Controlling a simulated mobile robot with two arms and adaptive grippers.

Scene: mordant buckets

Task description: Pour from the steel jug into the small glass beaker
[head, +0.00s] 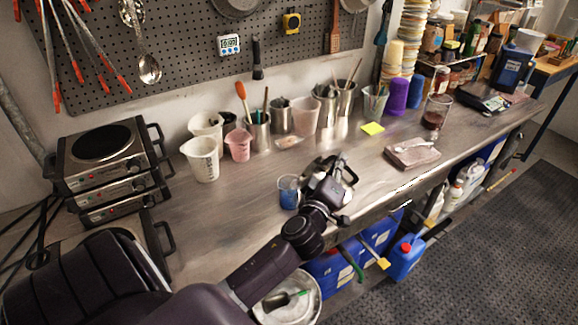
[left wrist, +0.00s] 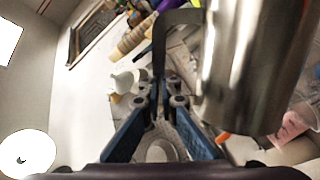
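The steel jug (left wrist: 258,65) fills the upper right of the left wrist view as a large shiny cylinder. Its dark flat handle (left wrist: 159,60) runs down between my left gripper's fingertips (left wrist: 165,103), which are shut on it. In the head view my left gripper (head: 338,172) is over the steel bench, and the jug (head: 317,165) is mostly hidden by it. A small glass beaker (head: 288,193) with blue liquid stands on the bench just left of my left gripper. The jug's contents are not visible. My right gripper is not in view.
White pitchers (head: 202,160), a pink cup (head: 238,145) and steel pots of tools line the back of the bench. Hot plates (head: 108,160) stand left. The bench's left middle is clear.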

